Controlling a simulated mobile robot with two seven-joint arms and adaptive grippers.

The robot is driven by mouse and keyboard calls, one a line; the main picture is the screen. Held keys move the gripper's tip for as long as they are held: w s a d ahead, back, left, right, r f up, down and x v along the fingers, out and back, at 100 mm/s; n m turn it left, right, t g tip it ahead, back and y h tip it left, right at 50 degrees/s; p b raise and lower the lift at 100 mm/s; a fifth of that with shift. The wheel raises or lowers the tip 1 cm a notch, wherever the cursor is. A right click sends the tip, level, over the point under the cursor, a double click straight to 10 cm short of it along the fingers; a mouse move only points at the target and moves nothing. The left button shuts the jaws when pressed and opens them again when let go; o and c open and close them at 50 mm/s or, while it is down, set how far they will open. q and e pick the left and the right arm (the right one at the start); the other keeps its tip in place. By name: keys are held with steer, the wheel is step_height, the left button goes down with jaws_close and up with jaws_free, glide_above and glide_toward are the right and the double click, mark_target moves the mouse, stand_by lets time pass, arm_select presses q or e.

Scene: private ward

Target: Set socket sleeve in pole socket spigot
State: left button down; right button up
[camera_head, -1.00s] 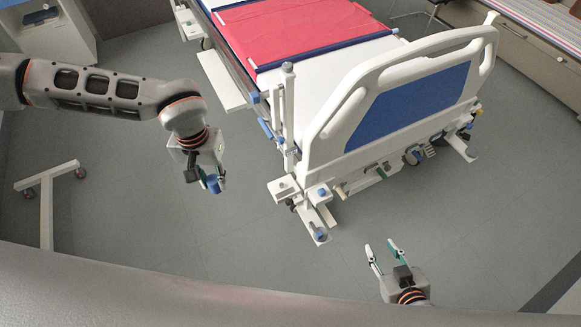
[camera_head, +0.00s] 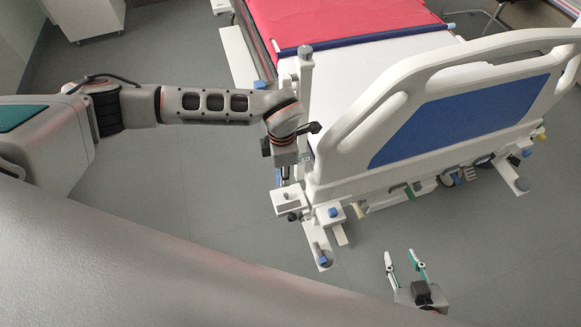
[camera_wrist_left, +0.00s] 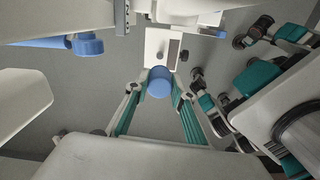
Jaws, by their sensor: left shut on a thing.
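The blue cylinder I take for the socket sleeve (camera_wrist_left: 159,82) is gripped between the fingertips of my left gripper (camera_wrist_left: 158,88) in the left wrist view. In the head view my left wrist covers most of that gripper and the sleeve. The white socket block (camera_head: 287,201) sits at the near left corner of the bed, just below my left wrist in the picture. It also shows just beyond the sleeve in the left wrist view (camera_wrist_left: 157,42). I cannot make out the spigot or whether the sleeve touches it. My right gripper (camera_head: 402,257) is open and empty above the floor.
The bed's white and blue end panel (camera_head: 455,120) stands right of my left wrist. A white upright post (camera_head: 305,75) rises close behind it. A bed foot with a blue cap (camera_head: 322,258) juts toward me.

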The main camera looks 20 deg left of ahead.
arm_select(q)
steer(key=shift+w+d+f+n, duration=0.15)
steer(key=shift+d+f+n, duration=0.05)
steer(key=shift+f+n, duration=0.35)
steer(key=shift+w+d+f+n, duration=0.15)
steer(key=shift+f+n, duration=0.3)
steer(key=shift+f, duration=0.1)
steer(key=shift+f+b, duration=0.15)
steer(key=shift+b, duration=0.2)
arm_select(e)
steer(key=shift+w+f, duration=0.15)
steer(key=shift+f, duration=0.35)
